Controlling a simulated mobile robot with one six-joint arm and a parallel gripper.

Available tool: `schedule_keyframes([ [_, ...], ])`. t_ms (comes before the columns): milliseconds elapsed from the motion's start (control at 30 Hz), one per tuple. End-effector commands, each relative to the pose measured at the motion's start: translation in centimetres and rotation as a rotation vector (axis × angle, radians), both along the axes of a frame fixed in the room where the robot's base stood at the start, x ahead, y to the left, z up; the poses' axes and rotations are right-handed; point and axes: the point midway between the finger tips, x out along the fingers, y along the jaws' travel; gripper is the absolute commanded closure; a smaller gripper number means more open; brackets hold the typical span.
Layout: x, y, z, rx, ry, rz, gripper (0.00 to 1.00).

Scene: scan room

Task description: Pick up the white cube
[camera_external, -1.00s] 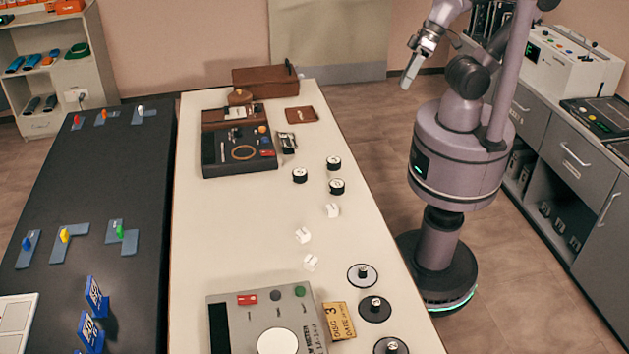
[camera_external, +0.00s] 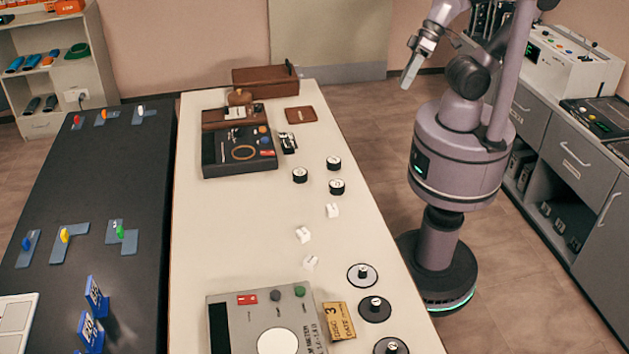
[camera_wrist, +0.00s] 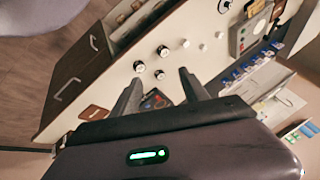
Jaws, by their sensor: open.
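Three small white cubes sit apart on the cream table top: one farthest back (camera_external: 332,210), one in the middle (camera_external: 303,235) and one nearest the camera (camera_external: 311,262). They also show as small pale blocks in the wrist view, one of them left of the others (camera_wrist: 186,44). My gripper (camera_external: 409,74) is raised in the air to the right of the table, well away from all the cubes. In the wrist view, my gripper (camera_wrist: 157,78) has its two fingers spread with nothing between them.
Three black knobs with white tops (camera_external: 337,186) stand behind the cubes. A dark device (camera_external: 238,152) and brown boxes (camera_external: 264,80) are at the back. A dark table (camera_external: 90,190) adjoins on the left.

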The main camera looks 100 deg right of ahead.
Motion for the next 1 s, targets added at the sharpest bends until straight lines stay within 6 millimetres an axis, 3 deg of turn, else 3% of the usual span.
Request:
schedule_keyframes([
  [133, 3.6, 0.7, 0.3, 0.11, 0.186, -0.075, 0.47],
  [267, 10.3, 1.6, -1.5, 0.312, 0.466, -0.205, 0.47],
  [367, 15.7, 1.7, -4.8, 0.484, 0.672, -0.311, 0.47],
  [533, 23.0, 0.9, -13.8, 0.793, 0.979, -0.486, 0.47],
  [600, 24.7, 0.5, -17.6, 0.904, 1.073, -0.544, 0.47],
  [700, 25.9, 0.0, -21.6, 1.022, 1.163, -0.602, 0.47],
  [867, 26.3, 0.4, -24.4, 1.098, 1.216, -0.635, 0.47],
  [1000, 26.0, 3.9, -26.2, 1.094, 1.22, -0.634, 0.47],
])
